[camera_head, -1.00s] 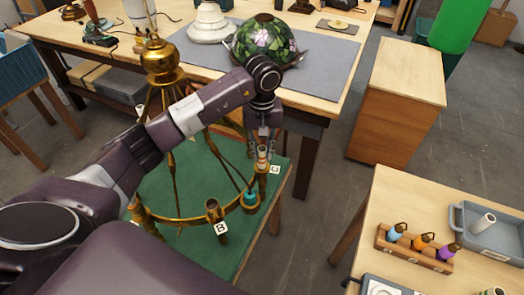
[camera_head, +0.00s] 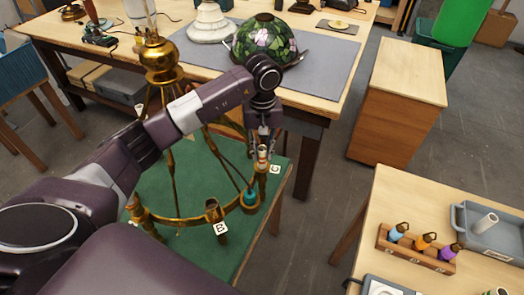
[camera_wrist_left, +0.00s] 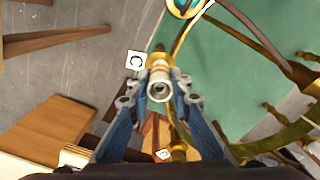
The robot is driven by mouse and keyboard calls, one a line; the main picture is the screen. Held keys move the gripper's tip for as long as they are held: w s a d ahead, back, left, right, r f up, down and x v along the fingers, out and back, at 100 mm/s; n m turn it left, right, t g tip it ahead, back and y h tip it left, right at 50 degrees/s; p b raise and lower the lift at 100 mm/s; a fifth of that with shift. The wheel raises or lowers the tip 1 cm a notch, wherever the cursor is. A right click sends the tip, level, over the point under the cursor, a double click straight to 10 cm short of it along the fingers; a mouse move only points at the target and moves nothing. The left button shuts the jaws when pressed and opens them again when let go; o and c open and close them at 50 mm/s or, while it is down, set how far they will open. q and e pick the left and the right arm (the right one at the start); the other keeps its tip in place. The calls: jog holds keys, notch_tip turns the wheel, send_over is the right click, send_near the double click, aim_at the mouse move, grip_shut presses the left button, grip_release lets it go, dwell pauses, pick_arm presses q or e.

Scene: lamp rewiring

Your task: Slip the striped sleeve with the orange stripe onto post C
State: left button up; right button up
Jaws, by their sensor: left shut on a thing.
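My left gripper (camera_head: 262,145) points down at the brass lamp frame and is shut on a small pale striped sleeve (camera_head: 262,153). In the left wrist view the sleeve (camera_wrist_left: 159,86) stands between the two fingertips, seen end-on with a dark bore. I cannot tell how far the sleeve is over the post. In the head view the C label (camera_head: 275,169) is just right of the fingers. My right gripper is not in view.
Post B (camera_head: 212,208), brass, carries a B label (camera_head: 220,229). A teal piece (camera_head: 250,196) sits on the frame's ring nearer me. The lamp frame stands on a green mat (camera_head: 265,232).

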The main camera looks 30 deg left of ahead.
pick_arm(q)
jog(key=o, duration=0.9)
jog(key=shift+c, duration=0.2)
notch_tip(320, 180, up, 12)
